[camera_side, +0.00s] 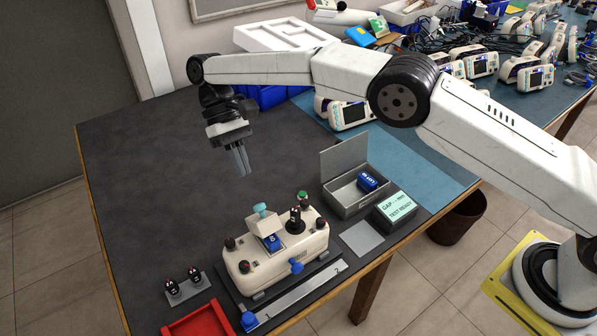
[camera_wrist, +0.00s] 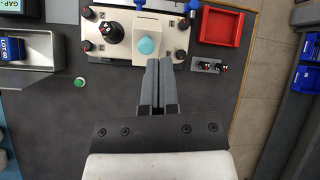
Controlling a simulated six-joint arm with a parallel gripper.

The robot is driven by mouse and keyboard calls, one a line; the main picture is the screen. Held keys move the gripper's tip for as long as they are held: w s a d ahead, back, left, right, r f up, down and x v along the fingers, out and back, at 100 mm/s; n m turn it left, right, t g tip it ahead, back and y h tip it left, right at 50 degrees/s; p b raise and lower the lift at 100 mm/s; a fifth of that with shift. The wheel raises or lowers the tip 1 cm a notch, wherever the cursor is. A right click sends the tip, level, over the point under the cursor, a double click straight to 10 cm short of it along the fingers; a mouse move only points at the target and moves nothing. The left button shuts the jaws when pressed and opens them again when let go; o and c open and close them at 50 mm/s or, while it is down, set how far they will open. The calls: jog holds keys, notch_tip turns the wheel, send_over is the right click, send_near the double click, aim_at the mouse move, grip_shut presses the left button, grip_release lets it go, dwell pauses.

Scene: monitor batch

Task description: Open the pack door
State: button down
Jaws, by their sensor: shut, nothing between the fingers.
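The beige monitor unit (camera_side: 275,258) sits on the dark mat and also shows at the top of the wrist view (camera_wrist: 98,46). Its pack door (camera_side: 263,224), a beige flap with a teal knob (camera_side: 261,208), appears raised, with a blue pack (camera_side: 271,242) exposed in the bay beside it. In the wrist view the teal knob (camera_wrist: 147,46) lies just beyond my fingertips. My gripper (camera_side: 243,174) is shut and empty, above the mat and apart from the door; its fingers also show in the wrist view (camera_wrist: 161,62).
An open grey metal box (camera_side: 345,203) holds a blue pack (camera_side: 367,182). A green-lit display (camera_side: 398,207) stands beside it. A red tray (camera_side: 198,322) and a small plate with two black knobs (camera_side: 186,285) lie front left.

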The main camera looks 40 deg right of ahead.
jog(key=s+a+f+t+y, duration=0.2)
jog(key=s+a+t+y, duration=0.15)
jog(key=a, duration=0.35)
jog(key=m+t, duration=0.2)
jog(key=t, duration=1.2)
send_near(262, 205)
jog(key=a+v, duration=0.1)
jog(key=v, duration=0.6)
jog(key=shift+w+d+r+h, duration=0.1)
jog(key=shift+w+d+h, duration=0.05)
jog(key=shift+w+h, duration=0.1)
jog(key=shift+g, duration=0.25)
jog(key=shift+x, duration=7)
jog(key=shift+w+r, duration=0.15)
jog(key=shift+w, duration=0.1)
